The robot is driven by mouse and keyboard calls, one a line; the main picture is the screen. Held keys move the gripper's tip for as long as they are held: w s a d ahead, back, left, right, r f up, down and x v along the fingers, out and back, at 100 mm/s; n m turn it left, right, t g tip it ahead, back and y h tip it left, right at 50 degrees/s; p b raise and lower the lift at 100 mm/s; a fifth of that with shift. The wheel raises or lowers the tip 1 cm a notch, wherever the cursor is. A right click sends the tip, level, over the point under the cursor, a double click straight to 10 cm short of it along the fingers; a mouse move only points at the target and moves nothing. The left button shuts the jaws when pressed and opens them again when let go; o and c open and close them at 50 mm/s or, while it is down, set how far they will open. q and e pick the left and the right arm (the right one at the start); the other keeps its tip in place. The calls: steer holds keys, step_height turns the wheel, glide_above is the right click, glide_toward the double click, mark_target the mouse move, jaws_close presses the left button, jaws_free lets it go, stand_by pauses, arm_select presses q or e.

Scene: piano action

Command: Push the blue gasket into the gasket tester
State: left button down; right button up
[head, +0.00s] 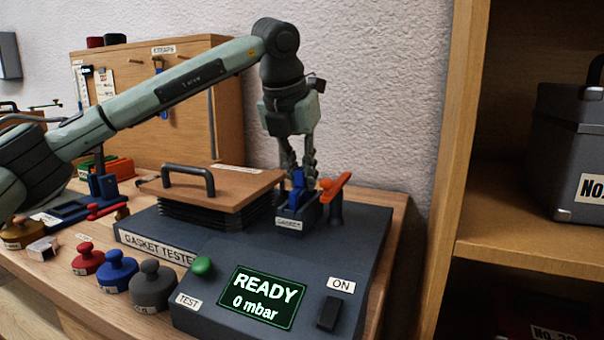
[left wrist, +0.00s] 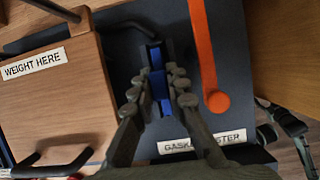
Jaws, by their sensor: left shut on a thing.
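The gasket tester (head: 232,262) is a dark grey unit with a lit screen that reads READY, 0 mbar. It has a small labelled holder (head: 290,224) at its back right. My left gripper (head: 298,178) points down over this holder and is shut on the blue gasket (head: 297,192). The gasket's lower end is at the holder's opening; I cannot tell how deep it sits. In the left wrist view the gasket (left wrist: 160,92) shows between the fingers (left wrist: 158,84), lined up with the dark slot.
An orange lever (head: 335,187) stands close right of the holder. A wooden plate with a handle (head: 222,190) lies on bellows to the left. Red (head: 87,260), blue (head: 118,272) and grey (head: 152,288) weights stand in front. A wooden shelf (head: 525,248) is at right.

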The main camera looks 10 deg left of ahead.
arm_select(q)
steer(key=c, duration=1.4)
jaws_free()
steer(key=shift+c, duration=0.2)
steer(key=shift+o, duration=0.4)
steer(key=shift+o, duration=0.9)
steer(key=shift+r, duration=0.1)
steer(key=shift+r+p, duration=2.6)
steer(key=shift+r, duration=1.1)
steer(key=shift+f, duration=0.1)
